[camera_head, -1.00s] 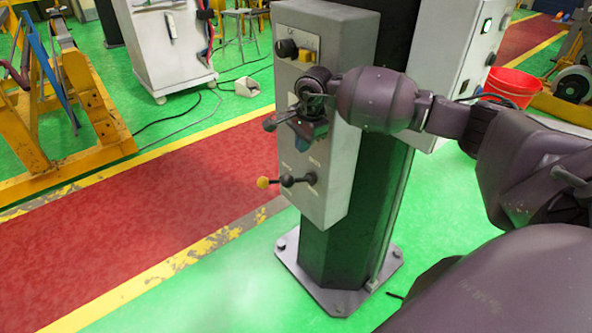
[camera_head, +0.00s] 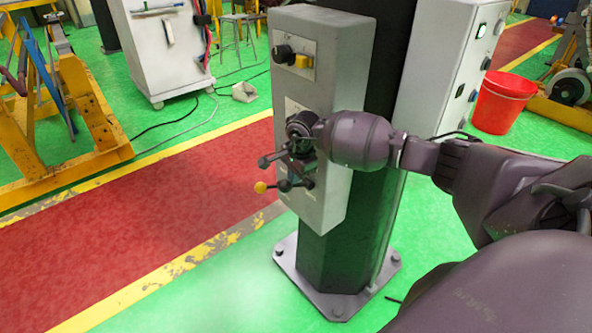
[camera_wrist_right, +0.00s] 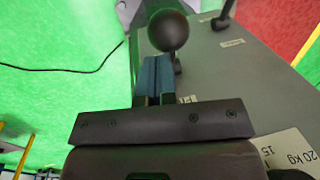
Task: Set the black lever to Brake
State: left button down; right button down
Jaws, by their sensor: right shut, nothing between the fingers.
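The black lever shows in the head view as a black ball knob (camera_head: 265,162) on a short arm, sticking out left from the grey control box (camera_head: 325,85). In the right wrist view the black knob (camera_wrist_right: 168,31) is large, beside my fingertips; I cannot tell whether they touch. My right gripper (camera_wrist_right: 154,62) is shut and empty, with its blue finger pads together. In the head view its wrist hides the lever's mount and most of the fingers. The markings beside the lever are too small to read. My left gripper is not in view.
A black rotary knob (camera_head: 284,54) is near the top. The box stands on a dark post with a bolted base plate (camera_head: 340,305). A red bucket (camera_head: 503,103) stands at right.

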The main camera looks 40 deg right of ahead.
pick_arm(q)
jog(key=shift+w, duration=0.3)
